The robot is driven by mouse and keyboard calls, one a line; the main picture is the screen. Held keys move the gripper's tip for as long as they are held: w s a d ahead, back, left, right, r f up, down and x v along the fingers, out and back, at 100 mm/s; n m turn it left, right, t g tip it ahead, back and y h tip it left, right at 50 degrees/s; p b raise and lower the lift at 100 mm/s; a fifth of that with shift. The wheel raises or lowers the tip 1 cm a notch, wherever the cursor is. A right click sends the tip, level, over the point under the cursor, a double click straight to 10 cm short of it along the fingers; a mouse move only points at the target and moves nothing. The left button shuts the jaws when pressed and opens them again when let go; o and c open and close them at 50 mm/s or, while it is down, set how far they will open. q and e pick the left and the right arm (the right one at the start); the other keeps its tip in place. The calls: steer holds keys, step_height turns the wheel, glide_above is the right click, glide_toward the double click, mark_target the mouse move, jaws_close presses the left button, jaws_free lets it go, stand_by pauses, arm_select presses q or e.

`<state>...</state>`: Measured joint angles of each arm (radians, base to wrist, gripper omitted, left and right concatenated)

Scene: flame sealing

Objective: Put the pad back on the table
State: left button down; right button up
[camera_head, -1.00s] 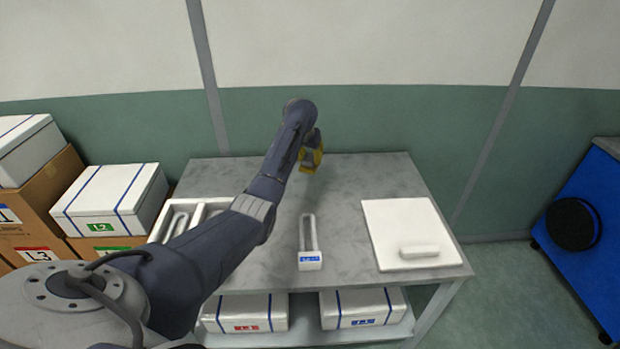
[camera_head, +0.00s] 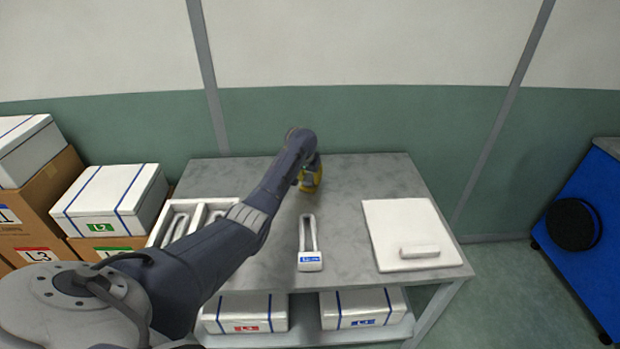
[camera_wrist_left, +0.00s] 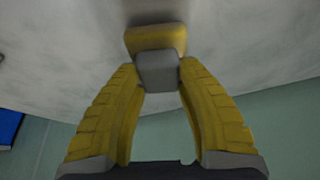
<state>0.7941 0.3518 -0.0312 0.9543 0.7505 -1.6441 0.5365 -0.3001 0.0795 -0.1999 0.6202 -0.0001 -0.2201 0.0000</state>
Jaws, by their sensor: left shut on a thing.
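The pad (camera_wrist_left: 155,40) is a yellow slab with a grey block-shaped grip, seen at the top middle of the left wrist view. My left gripper (camera_wrist_left: 158,76), with yellow ribbed fingers, is shut on the grey grip. In the head view my left gripper (camera_head: 310,180) is low over the back middle of the grey table (camera_head: 350,180). The pad cannot be told apart from the yellow fingers there. In the wrist view a dark shadow lies on the surface close by the pad; I cannot tell whether they touch. My right gripper is not in view.
A white U-shaped tool with a blue label (camera_head: 310,260) lies in front of the gripper. A white board (camera_head: 395,220) with a white block (camera_head: 420,251) lies at the right. A white tray (camera_head: 160,230) is at the left, partly behind my arm. The back of the table is clear.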

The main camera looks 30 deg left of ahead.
arm_select(q)
steer(key=shift+f, duration=0.1)
steer(key=c, duration=1)
jaws_free()
steer(key=shift+o, duration=0.2)
steer(key=v, duration=1.2)
steer(key=shift+s, duration=0.1)
